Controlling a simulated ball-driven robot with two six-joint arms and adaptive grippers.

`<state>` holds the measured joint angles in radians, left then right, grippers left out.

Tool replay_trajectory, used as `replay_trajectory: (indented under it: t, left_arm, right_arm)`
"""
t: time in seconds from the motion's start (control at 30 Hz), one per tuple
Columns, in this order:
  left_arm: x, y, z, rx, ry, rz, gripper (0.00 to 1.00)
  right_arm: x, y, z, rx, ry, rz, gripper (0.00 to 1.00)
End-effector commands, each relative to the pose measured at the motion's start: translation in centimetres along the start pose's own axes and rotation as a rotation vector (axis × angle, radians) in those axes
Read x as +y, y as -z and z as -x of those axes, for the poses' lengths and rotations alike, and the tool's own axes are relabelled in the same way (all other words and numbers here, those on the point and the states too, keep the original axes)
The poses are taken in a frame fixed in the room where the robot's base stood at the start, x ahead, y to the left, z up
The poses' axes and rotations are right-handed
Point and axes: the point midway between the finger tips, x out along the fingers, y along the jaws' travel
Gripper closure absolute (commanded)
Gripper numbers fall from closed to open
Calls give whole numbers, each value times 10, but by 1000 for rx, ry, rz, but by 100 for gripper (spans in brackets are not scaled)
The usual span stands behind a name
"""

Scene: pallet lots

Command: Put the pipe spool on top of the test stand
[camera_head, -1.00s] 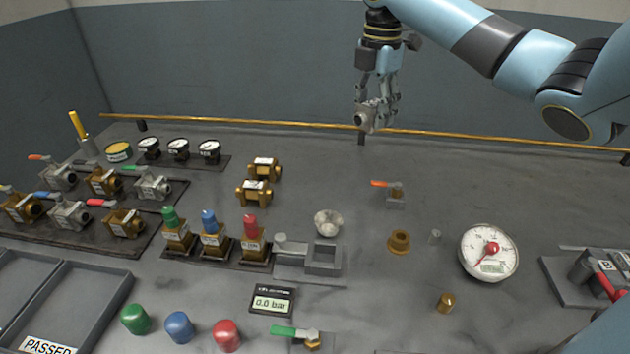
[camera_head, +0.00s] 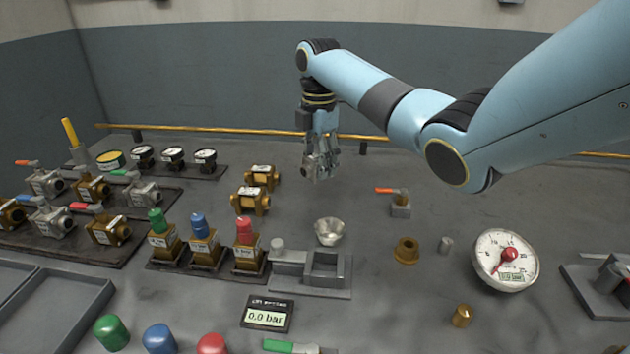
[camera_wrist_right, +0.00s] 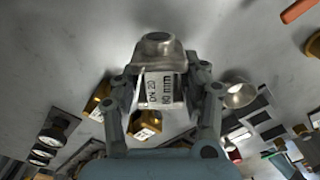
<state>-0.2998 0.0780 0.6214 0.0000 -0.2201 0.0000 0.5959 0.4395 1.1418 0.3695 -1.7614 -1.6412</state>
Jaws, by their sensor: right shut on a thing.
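My right gripper (camera_head: 321,165) is shut on a grey metal pipe spool (camera_head: 311,168) and holds it in the air above the back middle of the table. In the right wrist view the spool (camera_wrist_right: 158,88) sits between the two fingers, with a round flange at the top and a white label reading "DN 20" and "80 mm". A grey block with a square open frame (camera_head: 327,285), which looks like the test stand, stands on the table below and nearer. A small grey knob is at its left. My left gripper is not in view.
A metal funnel cup (camera_head: 329,231) stands just behind the stand. Capped valves (camera_head: 205,250) stand left of it, a pressure display (camera_head: 267,314) in front. A brass flange (camera_head: 406,250) and gauge (camera_head: 505,260) are right.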

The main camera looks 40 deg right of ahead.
Motion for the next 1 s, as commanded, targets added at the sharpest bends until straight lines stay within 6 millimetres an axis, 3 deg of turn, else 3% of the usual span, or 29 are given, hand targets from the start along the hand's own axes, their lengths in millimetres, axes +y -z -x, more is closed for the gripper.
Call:
replay_trajectory:
  t: [0.17, 0.4, 0.77, 0.8, 0.93, 1.0]
  left_arm:
    - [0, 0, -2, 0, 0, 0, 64]
    - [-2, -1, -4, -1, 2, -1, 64]
    - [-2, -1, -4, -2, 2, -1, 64]
    - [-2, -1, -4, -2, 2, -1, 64]
    - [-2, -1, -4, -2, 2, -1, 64]
    - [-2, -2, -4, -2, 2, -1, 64]
  right_arm:
    - [6, 5, -11, 0, 1, 0, 100]
    - [6, 5, -43, 0, 0, 1, 100]
    - [6, 5, -47, -1, -1, 1, 100]
    - [6, 5, -47, -1, 0, 1, 51]
    - [6, 5, -47, -1, 0, 1, 34]
    - [6, 5, -47, -1, 0, 1, 32]
